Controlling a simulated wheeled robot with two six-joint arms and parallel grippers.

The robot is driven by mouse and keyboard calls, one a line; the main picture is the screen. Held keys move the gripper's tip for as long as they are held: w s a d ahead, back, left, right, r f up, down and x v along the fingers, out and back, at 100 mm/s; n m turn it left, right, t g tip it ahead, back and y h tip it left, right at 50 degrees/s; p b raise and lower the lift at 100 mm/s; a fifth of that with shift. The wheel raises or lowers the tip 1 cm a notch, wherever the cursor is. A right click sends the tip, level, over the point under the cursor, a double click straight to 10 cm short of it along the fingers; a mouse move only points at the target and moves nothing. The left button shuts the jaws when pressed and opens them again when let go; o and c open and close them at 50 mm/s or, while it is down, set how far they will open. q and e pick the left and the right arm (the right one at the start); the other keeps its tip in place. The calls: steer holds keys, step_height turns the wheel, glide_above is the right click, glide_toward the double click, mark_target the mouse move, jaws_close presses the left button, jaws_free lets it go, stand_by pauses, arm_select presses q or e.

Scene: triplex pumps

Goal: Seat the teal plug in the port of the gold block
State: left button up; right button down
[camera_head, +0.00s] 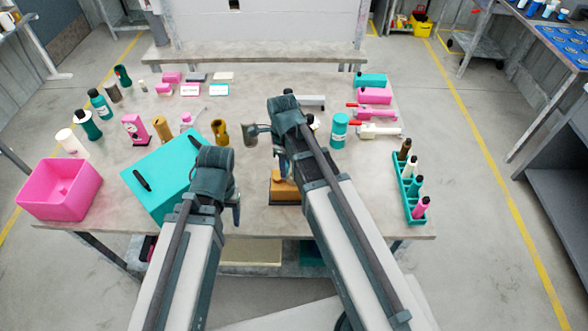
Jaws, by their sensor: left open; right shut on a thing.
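The gold block (284,193) is at the front middle of the table, on a dark base, partly covered by my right arm. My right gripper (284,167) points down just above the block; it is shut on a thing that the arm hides. I cannot make out the teal plug there, nor the block's port, nor whether plug and block touch. My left gripper (236,210) is open and empty at the front edge of the table, left of the block and apart from it.
A teal box (160,178) with a dark handle and a pink bin (62,188) stand left. A teal rack (411,201) with several coloured bottle-like pieces stands right. The table right of the block is clear.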

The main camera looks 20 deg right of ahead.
steer(key=shift+w+d+f, duration=0.1)
steer(key=shift+w+d, duration=0.15)
steer(key=shift+d, duration=0.3)
steer(key=shift+w+d, duration=0.25)
steer(key=shift+d, duration=0.25)
steer(key=shift+w+d, duration=0.2)
steer(key=shift+d, duration=0.2)
step_height(320, 180, down, 4)
steer(key=b, duration=0.3)
steer(key=shift+d+r+b, duration=0.15)
steer(key=shift+r+b, duration=0.05)
steer(key=shift+b, duration=0.15)
steer(key=shift+f, duration=0.1)
steer(key=shift+f, duration=0.15)
steer(key=c, duration=0.7)
jaws_free()
steer(key=shift+o, duration=0.2)
steer(key=shift+r, duration=0.25)
